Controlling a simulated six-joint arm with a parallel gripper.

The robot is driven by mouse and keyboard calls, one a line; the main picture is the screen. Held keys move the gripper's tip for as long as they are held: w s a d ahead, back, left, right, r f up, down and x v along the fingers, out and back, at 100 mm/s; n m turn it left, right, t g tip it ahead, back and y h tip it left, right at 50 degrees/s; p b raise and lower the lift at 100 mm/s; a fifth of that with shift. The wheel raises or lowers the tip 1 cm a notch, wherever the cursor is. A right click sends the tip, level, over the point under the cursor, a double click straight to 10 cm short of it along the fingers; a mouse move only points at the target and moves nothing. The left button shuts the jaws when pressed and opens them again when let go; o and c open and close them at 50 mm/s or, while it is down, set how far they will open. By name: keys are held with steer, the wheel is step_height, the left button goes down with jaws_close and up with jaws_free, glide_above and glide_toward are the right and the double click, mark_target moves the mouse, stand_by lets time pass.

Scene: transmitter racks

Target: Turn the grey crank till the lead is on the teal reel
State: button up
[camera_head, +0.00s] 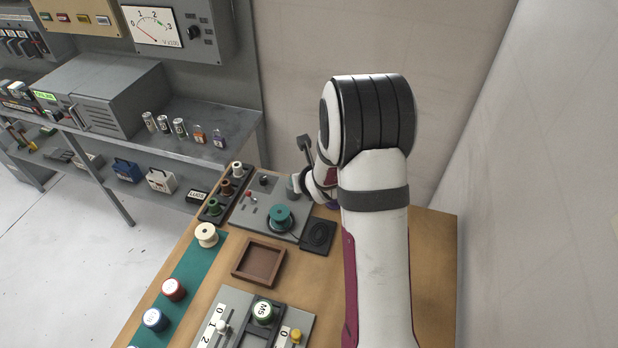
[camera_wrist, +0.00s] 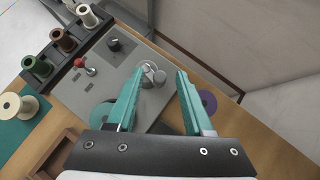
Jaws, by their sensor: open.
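The teal reel (camera_head: 281,216) sits on a grey panel (camera_head: 263,225); in the wrist view the reel (camera_wrist: 101,116) is partly hidden behind my left finger. In the head view a grey knob-like part (camera_head: 292,186) shows beside my gripper. My gripper (camera_wrist: 180,74) is open with nothing between its teal fingers. A purple reel (camera_wrist: 208,101) is partly hidden behind the right finger. I cannot make out the lead clearly; a dark loop shows around the teal reel's base.
The panel also bears a red-tipped lever (camera_wrist: 90,71) and a black knob (camera_wrist: 114,45). A black rack (camera_head: 208,213) of several spools stands left of it. An empty brown tray (camera_head: 238,274) lies in front. A wall is close on the right.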

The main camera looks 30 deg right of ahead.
steer(key=v, duration=1.3)
steer(key=shift+s+r, duration=0.25)
steer(key=shift+a, duration=0.15)
steer(key=w+d+r+m+g+h, duration=0.25)
steer(key=w+d+m+g, duration=0.55)
steer(key=m, duration=0.9)
steer(key=w+a+r+m+y, duration=0.3)
steer(key=a+m+y, duration=0.1)
steer(key=a+m, duration=0.25)
steer(key=shift+m+g, duration=0.25)
steer(key=shift+g, duration=0.15)
steer(key=f, duration=1)
steer(key=d+f, duration=0.1)
steer(key=f, duration=0.4)
steer(key=shift+f, duration=0.35)
